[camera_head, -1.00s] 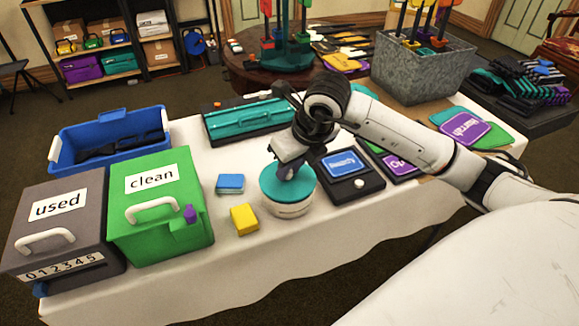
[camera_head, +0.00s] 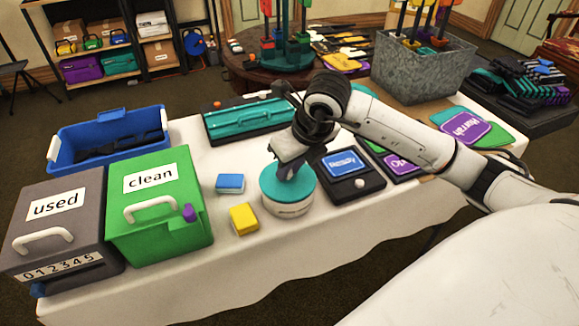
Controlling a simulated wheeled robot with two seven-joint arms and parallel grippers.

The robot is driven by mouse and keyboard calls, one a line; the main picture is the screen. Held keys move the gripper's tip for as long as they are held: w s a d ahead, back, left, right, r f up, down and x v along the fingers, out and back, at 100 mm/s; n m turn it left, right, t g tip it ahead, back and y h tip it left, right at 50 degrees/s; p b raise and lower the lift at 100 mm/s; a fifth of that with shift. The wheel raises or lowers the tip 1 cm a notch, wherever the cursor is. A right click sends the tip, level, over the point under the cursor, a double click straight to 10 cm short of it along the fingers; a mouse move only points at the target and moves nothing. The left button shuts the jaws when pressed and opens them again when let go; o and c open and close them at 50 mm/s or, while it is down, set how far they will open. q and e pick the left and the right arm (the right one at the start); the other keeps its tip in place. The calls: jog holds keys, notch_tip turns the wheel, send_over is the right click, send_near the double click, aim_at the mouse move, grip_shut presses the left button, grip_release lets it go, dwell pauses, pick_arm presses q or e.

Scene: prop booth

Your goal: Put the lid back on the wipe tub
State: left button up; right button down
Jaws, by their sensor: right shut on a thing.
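The wipe tub (camera_head: 290,208) is a round white tub standing upright on the white-clothed table. The teal lid (camera_head: 272,190) sits flat over the tub's top, and I see no clear gap between them. My right gripper (camera_head: 287,172) reaches down from above and is shut on the middle of the lid; its fingertips are partly hidden by the gripper body. My left gripper is not in view.
A blue sponge (camera_head: 230,183) and a yellow sponge (camera_head: 244,219) lie left of the tub. The green "clean" box (camera_head: 160,230) and grey "used" box (camera_head: 60,215) stand further left. A black device with a blue "Ready" panel (camera_head: 343,163) is close on the right. A teal case (camera_head: 245,120) lies behind.

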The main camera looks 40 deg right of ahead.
dwell(0.6)
dwell(0.3)
jog(key=c, duration=1)
grip_release()
jog(key=shift+c, duration=0.2)
jog(key=shift+r, duration=0.1)
jog(key=shift+r+p, duration=2.15)
jog(key=shift+r, duration=1.3)
grip_shut()
